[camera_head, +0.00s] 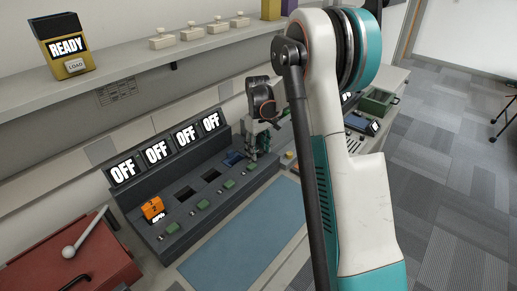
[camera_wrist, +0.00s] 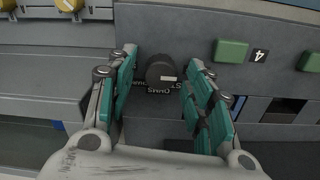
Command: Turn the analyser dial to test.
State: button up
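The analyser dial (camera_wrist: 158,66) is a dark round knob with a pale mark on its lower right edge in the wrist view. Small white lettering lies just below it, upside down; one word looks like OHMS, and a partly hidden one to the right ends in ST. My gripper (camera_wrist: 162,72) is open, with its teal fingers on both sides of the dial. A gap shows on the left; I cannot tell if the right finger touches. In the head view my gripper (camera_head: 260,140) is low over the far end of the grey console, and the dial is hidden there.
The grey console (camera_head: 150,220) has several OFF displays (camera_head: 158,152), an orange block (camera_head: 152,208) and green buttons. A green button (camera_wrist: 231,51) sits right of the dial. A red box with a lever (camera_head: 75,260) stands at the left. A shelf runs above.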

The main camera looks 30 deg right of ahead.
jog(key=c, duration=0.9)
jog(key=shift+m, duration=0.3)
jog(key=m+p, duration=0.1)
jog(key=m, duration=0.3)
jog(key=shift+m, duration=2)
jog(key=o, duration=1.1)
